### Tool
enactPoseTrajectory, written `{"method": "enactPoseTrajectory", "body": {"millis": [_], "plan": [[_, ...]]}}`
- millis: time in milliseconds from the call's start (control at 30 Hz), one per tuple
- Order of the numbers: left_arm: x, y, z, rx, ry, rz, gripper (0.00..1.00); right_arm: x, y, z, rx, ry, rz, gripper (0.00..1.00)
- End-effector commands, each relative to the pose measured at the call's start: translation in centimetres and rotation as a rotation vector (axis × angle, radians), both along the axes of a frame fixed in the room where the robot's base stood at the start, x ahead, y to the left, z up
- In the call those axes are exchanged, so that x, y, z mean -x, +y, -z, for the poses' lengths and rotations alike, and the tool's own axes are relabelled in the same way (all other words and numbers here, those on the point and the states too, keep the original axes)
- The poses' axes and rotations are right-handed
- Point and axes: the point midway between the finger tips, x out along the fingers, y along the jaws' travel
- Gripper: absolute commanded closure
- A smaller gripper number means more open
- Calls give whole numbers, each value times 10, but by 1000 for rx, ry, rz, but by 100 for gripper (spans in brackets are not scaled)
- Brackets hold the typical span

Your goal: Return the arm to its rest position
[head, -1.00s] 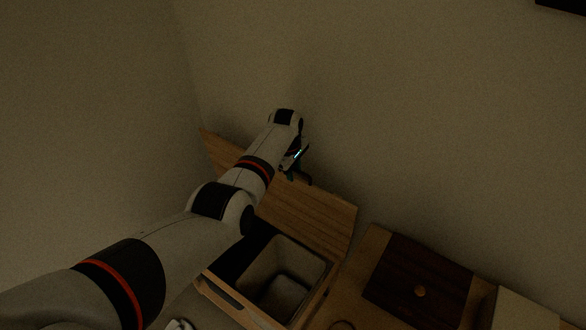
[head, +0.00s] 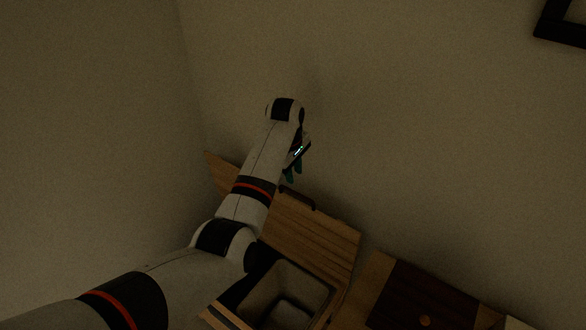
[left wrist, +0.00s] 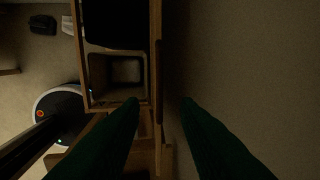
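My right gripper is in neither view.
To the right is a dark wooden panel (head: 425,296) with a round knob. The wall stands close behind the lid. Small dark objects (left wrist: 43,24) lie on the floor.

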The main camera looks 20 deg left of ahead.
Motion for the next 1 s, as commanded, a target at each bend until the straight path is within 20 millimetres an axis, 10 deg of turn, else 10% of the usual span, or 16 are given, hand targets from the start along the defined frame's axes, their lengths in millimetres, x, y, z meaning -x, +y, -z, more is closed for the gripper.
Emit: {"method": "enactPoseTrajectory", "body": {"millis": [667, 1000], "plan": [[4, 1, -10, -1, 1, 5, 71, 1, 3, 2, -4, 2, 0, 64], [86, 32, 83, -96, -47, 287, 71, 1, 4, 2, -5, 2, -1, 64]]}}
